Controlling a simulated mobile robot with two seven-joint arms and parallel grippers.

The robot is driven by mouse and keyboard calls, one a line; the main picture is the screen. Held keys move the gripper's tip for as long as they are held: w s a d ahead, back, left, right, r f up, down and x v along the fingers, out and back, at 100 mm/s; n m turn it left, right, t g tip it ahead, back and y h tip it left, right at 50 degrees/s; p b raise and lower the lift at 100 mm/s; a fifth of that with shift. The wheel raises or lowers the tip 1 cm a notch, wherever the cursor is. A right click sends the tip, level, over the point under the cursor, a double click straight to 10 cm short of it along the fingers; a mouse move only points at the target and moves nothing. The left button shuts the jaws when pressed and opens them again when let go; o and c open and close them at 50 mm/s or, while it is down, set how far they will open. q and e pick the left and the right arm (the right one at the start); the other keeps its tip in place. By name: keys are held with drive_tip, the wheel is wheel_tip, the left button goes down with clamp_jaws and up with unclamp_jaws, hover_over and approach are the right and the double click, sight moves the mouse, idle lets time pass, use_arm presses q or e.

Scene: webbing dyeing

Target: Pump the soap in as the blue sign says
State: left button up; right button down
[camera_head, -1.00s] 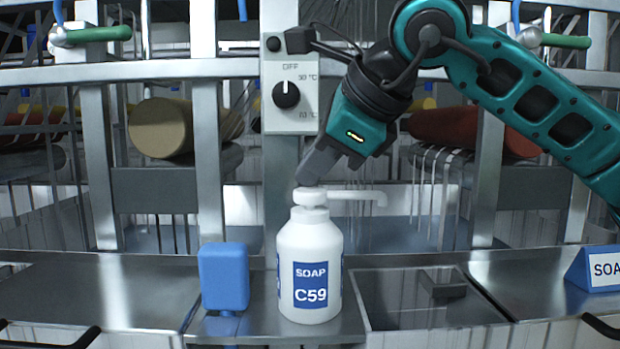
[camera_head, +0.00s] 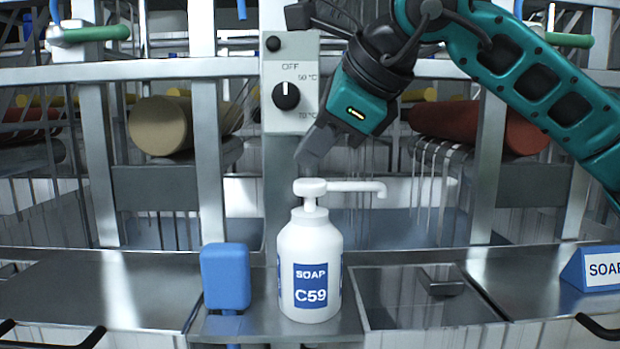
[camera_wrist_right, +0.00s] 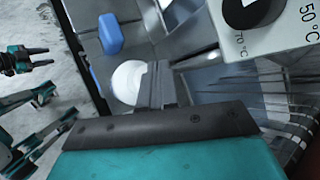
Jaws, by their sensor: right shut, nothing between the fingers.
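The white soap bottle (camera_head: 310,258) stands upright on the metal ledge, with a blue label reading SOAP C59. Its pump head (camera_head: 311,187) is raised, and the spout points right over the open basin (camera_head: 420,298). My right gripper (camera_head: 308,160) is shut and empty, just above the pump head and apart from it. The blue sign (camera_head: 597,268) at the right edge is cut off; only "SOA" reads. My left gripper shows in the right wrist view (camera_wrist_right: 38,60), its fingers apart.
A blue block-shaped object (camera_head: 225,277) stands just left of the bottle. Behind is a control panel (camera_head: 290,110) with a black knob. Metal posts and rails with rolls, including a tan one (camera_head: 161,125), fill the back. A dark handle (camera_head: 441,282) lies at the basin.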

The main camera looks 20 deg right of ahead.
sight(315, 182)
drive_tip(key=shift+r+p, duration=1.8)
drive_tip(key=shift+r, duration=0.7)
drive_tip(key=shift+f, duration=0.1)
